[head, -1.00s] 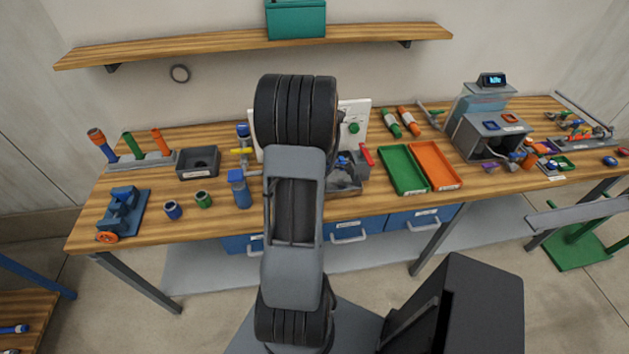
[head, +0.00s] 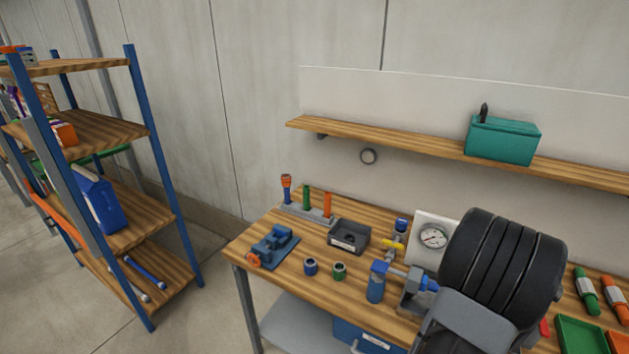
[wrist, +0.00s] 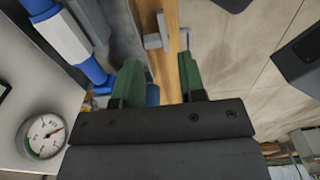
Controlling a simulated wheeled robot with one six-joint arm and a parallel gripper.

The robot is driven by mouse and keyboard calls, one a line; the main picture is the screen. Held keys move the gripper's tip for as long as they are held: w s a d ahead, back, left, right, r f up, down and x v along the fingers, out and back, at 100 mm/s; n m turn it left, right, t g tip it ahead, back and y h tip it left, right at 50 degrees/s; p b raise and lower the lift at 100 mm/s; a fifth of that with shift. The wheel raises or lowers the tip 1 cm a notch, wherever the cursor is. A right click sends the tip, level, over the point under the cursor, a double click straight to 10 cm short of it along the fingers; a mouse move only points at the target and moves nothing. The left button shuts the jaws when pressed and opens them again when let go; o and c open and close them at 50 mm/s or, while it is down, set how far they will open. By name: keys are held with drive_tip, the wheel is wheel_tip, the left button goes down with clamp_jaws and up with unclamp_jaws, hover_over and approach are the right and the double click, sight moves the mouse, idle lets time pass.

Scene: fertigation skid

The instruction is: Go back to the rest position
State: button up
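My gripper (wrist: 161,68) shows in the wrist view with its two green fingers apart. The bench edge shows through the gap, and I see nothing held. A bit of blue shows beside the left finger; I cannot tell what it belongs to. In the head view my arm stands at the lower right, and its black wheel-like joint hides the gripper. A pressure gauge (head: 432,237) on a white panel stands just left of that joint, and the gauge also shows in the wrist view (wrist: 43,135).
The wooden bench holds a grey bin (head: 349,237), a blue vise (head: 273,246), a blue filter housing (head: 376,283) and a green tray (head: 580,335). A wall shelf bears a teal box (head: 502,140). A blue-post rack (head: 140,140) stands left, with open floor between it and the bench.

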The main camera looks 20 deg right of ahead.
drive_tip(key=w+a+r+m+t, duration=0.1)
drive_tip(key=w+a+r+m, duration=0.1)
drive_tip(key=a, duration=1)
drive_tip(key=w+a+r+m+t+b, duration=0.1)
drive_tip(key=w+a+r+m+t, duration=0.1)
drive_tip(key=a+r, duration=0.5)
drive_tip(key=w+a+r+m+t, duration=0.1)
drive_tip(key=w+a+r+m, duration=0.2)
drive_tip(key=a, duration=1.4)
wheel_tip(320, 180, up, 2)
drive_tip(key=w, duration=0.3)
drive_tip(key=shift+r+t, duration=0.2)
drive_tip(key=shift+t, duration=0.1)
